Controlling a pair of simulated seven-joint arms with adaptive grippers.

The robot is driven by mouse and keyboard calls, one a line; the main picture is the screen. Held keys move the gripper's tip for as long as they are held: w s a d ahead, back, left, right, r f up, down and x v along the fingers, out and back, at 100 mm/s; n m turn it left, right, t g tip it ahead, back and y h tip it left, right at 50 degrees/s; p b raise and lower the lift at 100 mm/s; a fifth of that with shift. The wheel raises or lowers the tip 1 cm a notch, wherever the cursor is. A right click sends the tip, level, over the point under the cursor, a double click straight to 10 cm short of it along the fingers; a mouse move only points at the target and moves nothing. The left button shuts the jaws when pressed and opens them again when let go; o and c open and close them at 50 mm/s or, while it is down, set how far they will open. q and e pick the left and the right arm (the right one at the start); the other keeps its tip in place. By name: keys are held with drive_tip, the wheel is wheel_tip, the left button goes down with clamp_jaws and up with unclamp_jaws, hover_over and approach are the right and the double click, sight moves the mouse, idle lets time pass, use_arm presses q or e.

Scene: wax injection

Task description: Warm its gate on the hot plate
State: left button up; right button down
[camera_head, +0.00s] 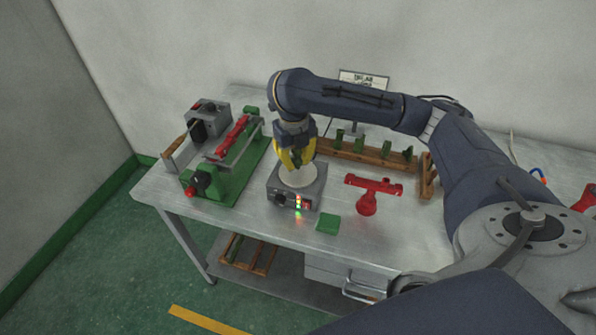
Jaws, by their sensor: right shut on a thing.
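The hot plate (311,184) is a grey box with a pale round top, a dark knob and lit red and green lights on its front. It stands on the metal table near its front edge. My right gripper (297,166) has yellow fingers and points down just over the round top. It is shut on a small wax piece, which the fingers mostly hide. I cannot tell whether the piece or its gate touches the plate. My left gripper is not in view.
A green-based machine (222,184) with a red part stands left of the hot plate. A wooden rack (368,160) with several green pieces is behind. A red stand (368,203) and a green block (327,223) are to the right. Bare table (400,230) lies front right.

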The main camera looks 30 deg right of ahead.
drive_tip(key=shift+f, duration=0.65)
idle(1.9)
idle(0.5)
drive_tip(key=shift+r, duration=3.05)
